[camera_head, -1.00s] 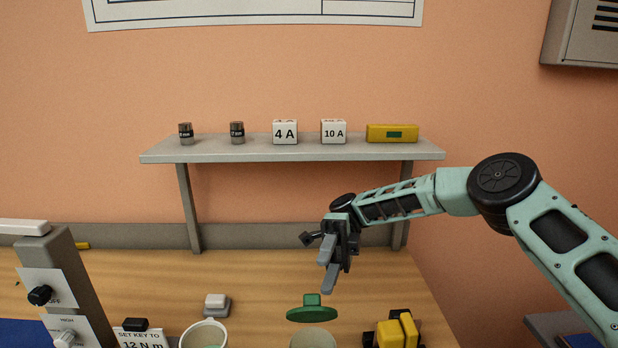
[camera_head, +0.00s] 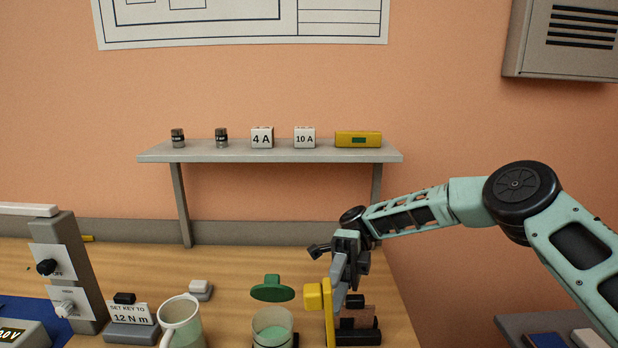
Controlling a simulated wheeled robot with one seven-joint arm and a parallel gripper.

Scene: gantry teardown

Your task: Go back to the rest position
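My gripper (camera_head: 338,272) hangs fingers down over the right part of the wooden bench, in front of the shelf's right leg. Its grey fingers show nearly edge-on, and no gap between them can be made out. Below it is a black fixture (camera_head: 357,332) with a yellow block (camera_head: 313,296) and an upright yellow bar (camera_head: 328,318) at its left. The fingers overlap the yellow parts in the picture; I cannot tell whether they touch. My arm reaches in from the right.
A green knobbed lid (camera_head: 272,290), a clear cup (camera_head: 272,328) and a mug (camera_head: 180,322) stand left of my gripper. A wall shelf (camera_head: 270,155) carries small items behind. A control post (camera_head: 75,270) stands at left. A grey surface (camera_head: 508,326) lies low at right.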

